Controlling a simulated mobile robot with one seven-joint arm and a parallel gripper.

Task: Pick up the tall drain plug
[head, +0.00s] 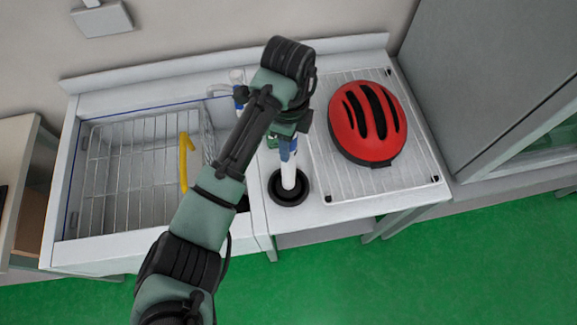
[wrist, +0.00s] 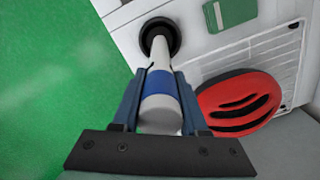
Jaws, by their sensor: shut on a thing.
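The tall drain plug has a white shaft (head: 288,176) with a blue band and a wide black round base. It stands upright on the counter right of the sink, and I cannot tell whether its base touches the surface. In the wrist view the plug (wrist: 160,112) runs between the fingers, with its black base at the far end. My gripper (head: 288,148) is shut on the upper shaft. Its two blue fingers (wrist: 161,95) press from both sides around the blue band. My arm hides part of the counter behind the plug.
A red helmet (head: 367,122) lies on a white wire rack (head: 330,185) to the right. The sink (head: 75,190) at left holds a wire basket (head: 130,165) and a yellow object (head: 184,160). A white-and-blue object (head: 238,78) stands behind my arm. A green block (wrist: 216,15) lies near the rack.

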